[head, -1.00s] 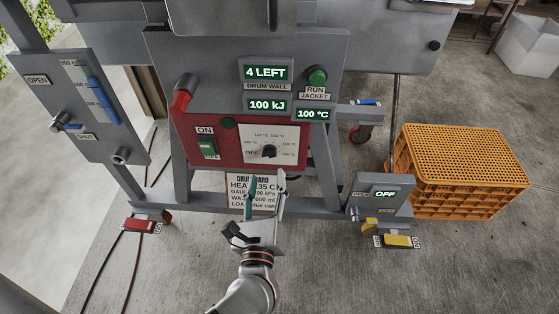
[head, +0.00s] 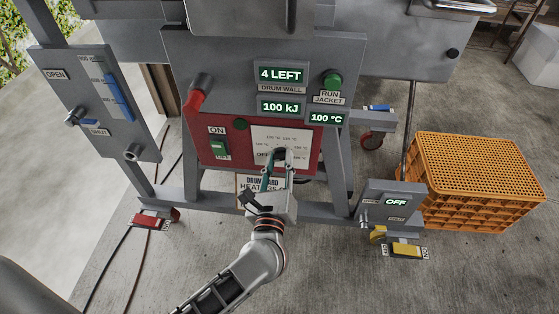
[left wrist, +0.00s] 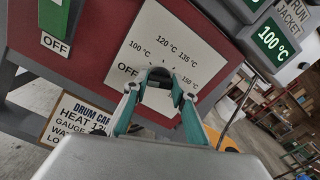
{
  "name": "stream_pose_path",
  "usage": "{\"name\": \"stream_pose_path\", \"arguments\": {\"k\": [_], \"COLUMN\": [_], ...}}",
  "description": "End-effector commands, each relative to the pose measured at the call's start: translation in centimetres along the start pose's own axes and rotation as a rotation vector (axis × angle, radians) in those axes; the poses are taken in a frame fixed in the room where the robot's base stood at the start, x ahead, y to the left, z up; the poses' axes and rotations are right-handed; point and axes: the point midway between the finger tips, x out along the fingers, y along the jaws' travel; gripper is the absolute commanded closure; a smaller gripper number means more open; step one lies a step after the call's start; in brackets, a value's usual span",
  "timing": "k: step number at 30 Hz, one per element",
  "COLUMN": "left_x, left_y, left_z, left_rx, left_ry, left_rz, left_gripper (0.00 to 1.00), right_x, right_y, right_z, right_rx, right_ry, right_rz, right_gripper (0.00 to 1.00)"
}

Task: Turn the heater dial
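The dark heater dial (head: 280,153) sits on a white scale plate (head: 297,134) on the red panel, partly covered by my gripper in the head view. In the left wrist view the dial (left wrist: 160,76) shows between the fingertips, with marks OFF, 100, 120, 135 and 150 °C around it. Its pointer direction is hard to tell. My left gripper (head: 277,160) reaches up to the panel, fingers apart on either side of the dial; the fingers also show in the left wrist view (left wrist: 160,95). They look open, with no clear contact. My right gripper is not in view.
A green ON/OFF switch (head: 219,149) sits left of the scale plate. A red handle (head: 195,100) sticks out above it. Displays read 4 LEFT, 100 kJ and 100 °C (head: 326,118). A placard (head: 250,188) hangs below the panel. An orange crate (head: 480,175) stands right.

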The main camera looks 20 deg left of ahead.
Motion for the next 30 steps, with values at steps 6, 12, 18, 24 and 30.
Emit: {"name": "stream_pose_path", "arguments": {"k": [6,12,18,24,30], "left_x": [0.0,0.0,0.1,0.1,0.1], "left_y": [0.0,-0.1,-0.2,-0.4,-0.4], "left_z": [0.0,0.1,0.4,0.6,0.6], "left_rx": [0.001,0.032,0.133,0.298,0.489], "left_ry": [0.000,-0.002,-0.005,-0.007,-0.007], "left_rz": [0.000,-0.001,-0.002,-0.002,-0.001], "left_gripper": [0.95,0.95,0.95,0.95,0.95], "right_x": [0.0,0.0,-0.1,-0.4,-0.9], "right_y": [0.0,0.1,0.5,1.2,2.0], "right_z": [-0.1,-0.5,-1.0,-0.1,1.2], "right_rx": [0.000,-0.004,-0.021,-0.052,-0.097], "right_ry": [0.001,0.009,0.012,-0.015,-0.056], "right_rz": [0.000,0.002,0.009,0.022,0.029], "right_gripper": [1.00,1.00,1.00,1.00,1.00]}}
